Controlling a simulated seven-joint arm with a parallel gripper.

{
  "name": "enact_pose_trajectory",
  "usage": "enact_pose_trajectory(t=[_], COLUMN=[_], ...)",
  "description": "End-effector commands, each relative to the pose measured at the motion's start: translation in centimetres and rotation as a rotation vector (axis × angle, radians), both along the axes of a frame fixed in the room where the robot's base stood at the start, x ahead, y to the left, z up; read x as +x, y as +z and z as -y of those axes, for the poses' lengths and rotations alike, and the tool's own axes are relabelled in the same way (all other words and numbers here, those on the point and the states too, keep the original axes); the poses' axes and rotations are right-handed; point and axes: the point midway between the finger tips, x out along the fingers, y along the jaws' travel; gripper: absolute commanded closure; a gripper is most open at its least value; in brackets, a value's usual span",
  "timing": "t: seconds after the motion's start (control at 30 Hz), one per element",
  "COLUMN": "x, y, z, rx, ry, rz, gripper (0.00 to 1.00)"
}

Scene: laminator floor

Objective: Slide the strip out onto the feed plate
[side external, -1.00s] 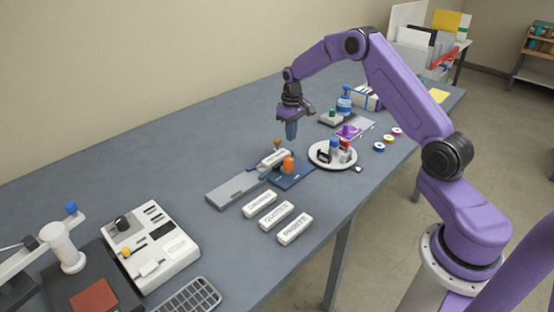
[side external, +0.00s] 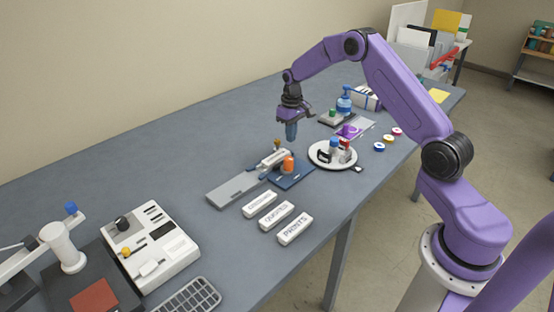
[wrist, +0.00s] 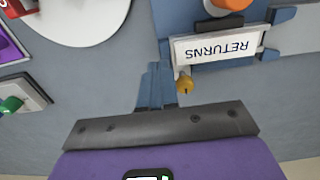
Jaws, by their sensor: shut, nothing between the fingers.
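The white strip labelled RETURNS (wrist: 218,47) sits in a blue fixture (wrist: 285,32), with a small brass knob (wrist: 185,84) at its near left corner in the wrist view. The strip (side external: 274,159) also shows in the side view, beside an orange knob (side external: 288,163). The flat grey feed plate (side external: 232,190) extends to the left of the fixture. My gripper (side external: 291,137) hangs above the table behind the fixture, fingers pointing down, shut and empty. In the wrist view its blue fingertips (wrist: 155,72) are left of the brass knob; they appear apart from the strip.
Three labelled white strips (side external: 277,215) lie in front of the feed plate. A round white tray (side external: 318,160) with small stamps and bottles stands right of the fixture. A laminator-like machine (side external: 150,247) is at the lower left. The table behind the feed plate is clear.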

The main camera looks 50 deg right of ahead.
Motion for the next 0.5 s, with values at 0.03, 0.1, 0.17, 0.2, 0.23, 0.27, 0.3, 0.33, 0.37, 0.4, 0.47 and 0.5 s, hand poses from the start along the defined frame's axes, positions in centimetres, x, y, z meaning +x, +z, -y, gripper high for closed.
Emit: enact_pose_trajectory(t=[0.03, 0.1, 0.17, 0.2, 0.23, 0.27, 0.3, 0.33, 0.37, 0.4, 0.47, 0.5], x=[-0.01, -0.01, -0.01, -0.01, -0.02, -0.02, -0.02, -0.02, -0.02, -0.02, -0.02, -0.02], y=[-0.15, -0.3, -0.42, -0.51, -0.57, -0.63, -0.71, -0.77, -0.83, -0.91, -1.04, -1.12], z=[-0.01, -0.01, -0.02, -0.01, -0.01, -0.01, -0.01, -0.01, -0.01, -0.01, 0.0, 0.0], rx=[0.0, 0.0, 0.0, 0.0, 0.0, 0.0, 0.0, 0.0, 0.0, 0.0, 0.0, 0.0], ry=[0.0, 0.0, 0.0, 0.0, 0.0, 0.0, 0.0, 0.0, 0.0, 0.0, 0.0, 0.0], rz=[-0.001, -0.001, -0.001, -0.001, -0.001, -0.001, -0.001, -0.001, -0.001, -0.001, -0.001, -0.001], gripper=[1.0, 1.0, 1.0, 1.0, 1.0, 1.0, 1.0, 1.0, 1.0, 1.0, 1.0, 1.0])
